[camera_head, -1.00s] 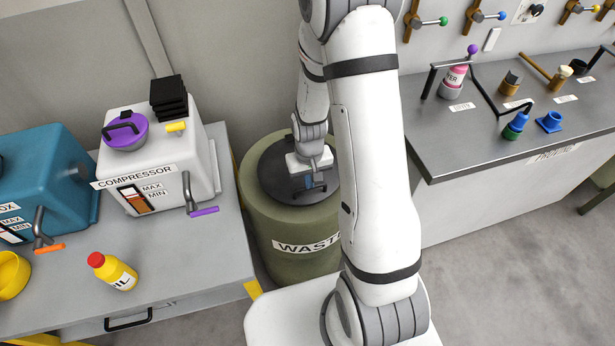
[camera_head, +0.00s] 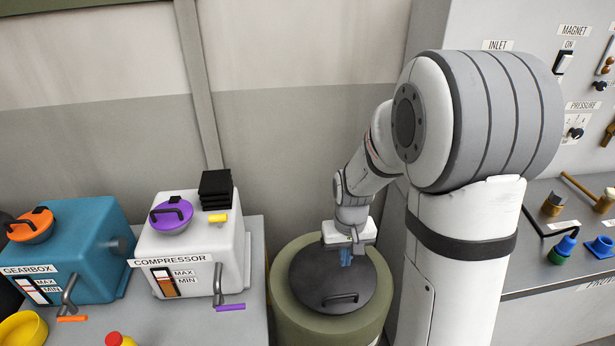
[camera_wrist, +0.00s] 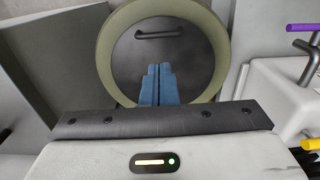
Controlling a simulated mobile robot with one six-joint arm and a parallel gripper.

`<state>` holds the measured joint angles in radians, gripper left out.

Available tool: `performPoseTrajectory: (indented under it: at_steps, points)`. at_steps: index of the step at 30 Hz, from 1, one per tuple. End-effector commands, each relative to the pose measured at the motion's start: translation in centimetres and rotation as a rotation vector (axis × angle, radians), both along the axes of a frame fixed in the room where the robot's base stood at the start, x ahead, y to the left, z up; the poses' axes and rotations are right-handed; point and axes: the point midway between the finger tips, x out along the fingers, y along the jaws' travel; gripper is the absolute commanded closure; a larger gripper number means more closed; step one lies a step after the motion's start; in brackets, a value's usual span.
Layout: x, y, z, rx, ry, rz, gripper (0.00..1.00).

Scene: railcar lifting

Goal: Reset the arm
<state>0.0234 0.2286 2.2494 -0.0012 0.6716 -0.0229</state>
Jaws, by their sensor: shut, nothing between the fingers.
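My gripper (camera_head: 346,257) is above the dark lid of the green waste drum (camera_head: 281,310) in the head view. Its blue fingers are together with nothing between them. In the wrist view my gripper (camera_wrist: 157,84) points toward the lid (camera_wrist: 193,70), with the lid's black handle (camera_wrist: 159,33) beyond the fingertips. My arm rises from the right of the head view and bends down to the drum. I cannot tell the exact height of the fingertips over the lid.
The white compressor (camera_head: 195,245) and teal gearbox (camera_head: 78,245) stand on the grey bench at left. A purple lever (camera_head: 231,307) juts from the compressor's front. A workbench (camera_head: 550,284) with fittings is at right. The wall is close behind the drum.

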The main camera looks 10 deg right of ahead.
Motion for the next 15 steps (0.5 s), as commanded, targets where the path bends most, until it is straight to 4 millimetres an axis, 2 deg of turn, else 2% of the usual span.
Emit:
performPoseTrajectory:
  at_steps: [5, 10, 15]
  points:
    - [-0.4, 0.1, 1.2, -0.001, -0.018, 0.001, 1.0]
    - [-2.5, 0.3, 5.3, -0.002, -0.081, 0.002, 1.0]
    - [-6.0, 0.5, 9.7, -0.003, -0.157, 0.004, 1.0]
